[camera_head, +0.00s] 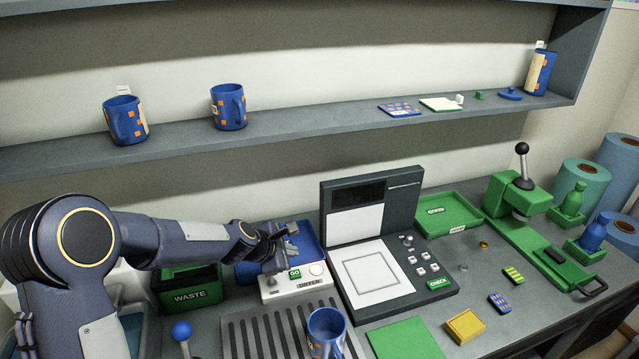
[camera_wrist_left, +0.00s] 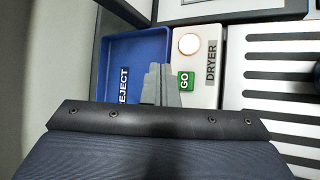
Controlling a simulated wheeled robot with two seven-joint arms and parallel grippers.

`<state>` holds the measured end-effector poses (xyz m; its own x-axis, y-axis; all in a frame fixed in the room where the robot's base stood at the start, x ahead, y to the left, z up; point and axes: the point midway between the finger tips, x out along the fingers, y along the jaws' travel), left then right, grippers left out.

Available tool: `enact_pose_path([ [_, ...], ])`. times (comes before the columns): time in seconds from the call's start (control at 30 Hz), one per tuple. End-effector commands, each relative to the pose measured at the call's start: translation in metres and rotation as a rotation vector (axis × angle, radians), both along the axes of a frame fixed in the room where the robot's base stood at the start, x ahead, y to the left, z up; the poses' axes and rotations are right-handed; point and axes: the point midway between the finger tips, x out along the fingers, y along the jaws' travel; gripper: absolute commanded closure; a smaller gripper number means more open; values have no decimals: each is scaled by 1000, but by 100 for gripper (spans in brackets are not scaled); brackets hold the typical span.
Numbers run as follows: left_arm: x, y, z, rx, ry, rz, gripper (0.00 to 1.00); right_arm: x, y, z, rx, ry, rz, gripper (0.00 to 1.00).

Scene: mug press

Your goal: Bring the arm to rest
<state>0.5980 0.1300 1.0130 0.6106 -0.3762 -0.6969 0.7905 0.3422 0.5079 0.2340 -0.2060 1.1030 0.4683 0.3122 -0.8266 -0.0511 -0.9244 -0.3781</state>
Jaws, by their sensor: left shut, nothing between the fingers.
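My left arm comes in from the left in the head view. Its gripper (camera_head: 287,241) is shut and empty, above the area of the dryer box (camera_head: 298,289) and the blue reject tray (camera_head: 309,243). In the left wrist view the closed fingers (camera_wrist_left: 160,84) show in front of the reject tray (camera_wrist_left: 150,48), beside the green GO button (camera_wrist_left: 186,82) of the dryer box (camera_wrist_left: 209,67). Whether the fingers touch the button cannot be told. My right gripper is in neither view.
A blue mug (camera_head: 326,331) stands on the slatted rack (camera_head: 262,338). The green waste bin (camera_head: 189,293) is under my left forearm. The grey check station (camera_head: 372,277) stands right of the dryer, with a green press (camera_head: 520,200) beyond it. Mugs, including one (camera_head: 229,107), stand on the shelf above.

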Motion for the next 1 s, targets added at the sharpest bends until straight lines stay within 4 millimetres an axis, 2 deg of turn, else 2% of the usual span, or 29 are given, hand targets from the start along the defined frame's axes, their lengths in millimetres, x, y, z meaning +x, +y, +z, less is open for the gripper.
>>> enact_pose_path([
  [0.13,-14,8,21,45,-36,-66,100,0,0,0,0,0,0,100],
  [0.23,-44,20,53,135,-96,-189,100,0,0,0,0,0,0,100],
  [0.37,-105,37,92,299,-189,-408,100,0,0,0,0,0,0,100],
  [0.4,-125,42,100,354,-215,-478,100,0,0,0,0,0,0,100],
  [0.5,-178,53,115,488,-279,-648,100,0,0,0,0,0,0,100],
  [0.6,-231,62,120,621,-333,-816,100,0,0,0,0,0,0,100],
  [0.7,-280,68,117,746,-377,-971,100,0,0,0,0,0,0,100],
  [0.8,-319,72,107,847,-405,-1102,100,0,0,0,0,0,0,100],
  [0.9,-345,74,98,915,-421,-1197,100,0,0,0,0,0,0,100],
  [1.0,-359,75,92,952,-429,-1252,100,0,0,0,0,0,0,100],
])
